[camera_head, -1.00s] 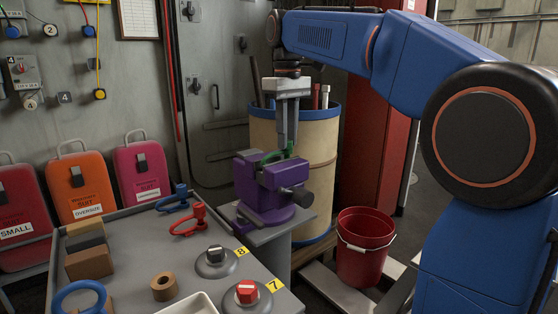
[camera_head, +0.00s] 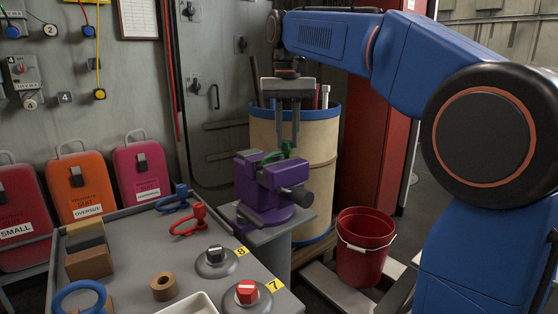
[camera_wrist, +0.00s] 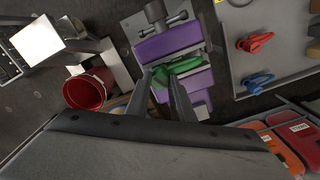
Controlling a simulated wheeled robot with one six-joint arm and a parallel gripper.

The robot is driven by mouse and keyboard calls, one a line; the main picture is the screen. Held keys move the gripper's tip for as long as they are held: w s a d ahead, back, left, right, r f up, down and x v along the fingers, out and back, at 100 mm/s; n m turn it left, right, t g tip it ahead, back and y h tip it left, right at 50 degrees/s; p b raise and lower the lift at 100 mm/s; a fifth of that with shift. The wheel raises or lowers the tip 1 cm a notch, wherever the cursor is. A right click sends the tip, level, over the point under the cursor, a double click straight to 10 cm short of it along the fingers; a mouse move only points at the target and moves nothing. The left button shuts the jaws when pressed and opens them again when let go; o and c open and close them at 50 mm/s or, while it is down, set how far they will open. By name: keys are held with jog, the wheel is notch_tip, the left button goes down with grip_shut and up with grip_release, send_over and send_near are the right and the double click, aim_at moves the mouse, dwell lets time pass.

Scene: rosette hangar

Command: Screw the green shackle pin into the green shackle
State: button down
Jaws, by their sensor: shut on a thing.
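The green shackle (camera_head: 268,157) is in the jaws of the purple vise (camera_head: 262,196) on a small grey stand. The shackle (camera_wrist: 188,65) also shows in the wrist view, partly covered by my fingers. My gripper (camera_head: 288,145) points straight down over the vise. In the wrist view my gripper (camera_wrist: 158,73) has its fingertips on either side of a small green part, the green shackle pin (camera_wrist: 159,75). It is shut on the pin at the shackle. How deep the pin sits in the shackle cannot be told.
A tan barrel (camera_head: 318,160) stands behind the vise. A red bucket (camera_head: 362,250) stands right.

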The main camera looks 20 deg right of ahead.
jog(key=shift+m, duration=0.9)
jog(key=m, duration=0.9)
jog(key=shift+f+m, duration=0.1)
jog(key=shift+m, duration=0.3)
jog(key=c, duration=1.5)
grip_release()
jog(key=shift+o, duration=0.2)
